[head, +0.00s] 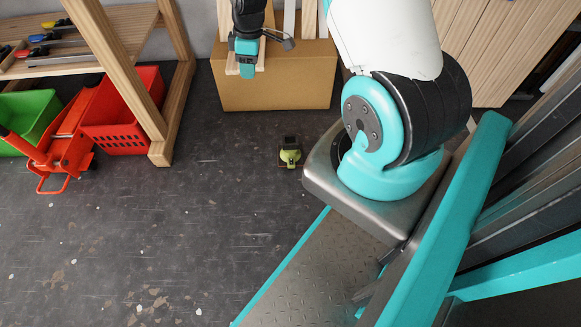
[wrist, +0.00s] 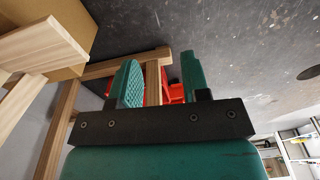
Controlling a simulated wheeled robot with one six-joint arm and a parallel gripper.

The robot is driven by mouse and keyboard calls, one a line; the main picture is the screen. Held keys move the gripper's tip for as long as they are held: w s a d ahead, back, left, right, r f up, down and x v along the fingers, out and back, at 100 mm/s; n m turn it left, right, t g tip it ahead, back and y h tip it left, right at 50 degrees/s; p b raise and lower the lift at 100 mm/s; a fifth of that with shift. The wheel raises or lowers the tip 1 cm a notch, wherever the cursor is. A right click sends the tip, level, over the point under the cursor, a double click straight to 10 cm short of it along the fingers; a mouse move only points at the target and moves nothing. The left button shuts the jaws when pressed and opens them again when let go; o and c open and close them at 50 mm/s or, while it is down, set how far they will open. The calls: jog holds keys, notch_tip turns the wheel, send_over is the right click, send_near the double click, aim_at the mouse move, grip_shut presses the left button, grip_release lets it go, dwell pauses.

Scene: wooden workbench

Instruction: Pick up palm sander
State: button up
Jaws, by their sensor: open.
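The palm sander (head: 290,152), small, yellow-green and black, stands on the dark floor near the middle of the head view. My gripper (head: 247,73) hangs in front of the cardboard box, up and to the left of the sander in the picture and apart from it. In the wrist view my gripper (wrist: 161,72) has its two teal fingers spread with nothing held between them. The sander does not show in the wrist view.
A cardboard box (head: 278,92) with wooden planks stands behind the sander. At left are a wooden workbench (head: 125,75), red crate (head: 120,125), green crate (head: 27,112) and red jack (head: 65,150). The floor (head: 190,215) around the sander's left and front is clear.

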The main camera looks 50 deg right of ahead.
jog(key=g+h+b, duration=0.1)
jog(key=b, duration=0.8)
send_near(290, 144)
jog(key=shift+n, duration=0.4)
jog(key=f+b, duration=0.2)
jog(key=b, duration=0.1)
jog(key=f+b, duration=0.2)
jog(key=b, duration=0.1)
jog(key=shift+s+d+f, duration=0.15)
jog(key=shift+d+f, duration=0.05)
jog(key=shift+f, duration=0.1)
notch_tip(290, 144, down, 6)
jog(key=b, duration=0.5)
jog(key=shift+a+f, duration=0.1)
jog(key=shift+a, duration=0.05)
grip_shut()
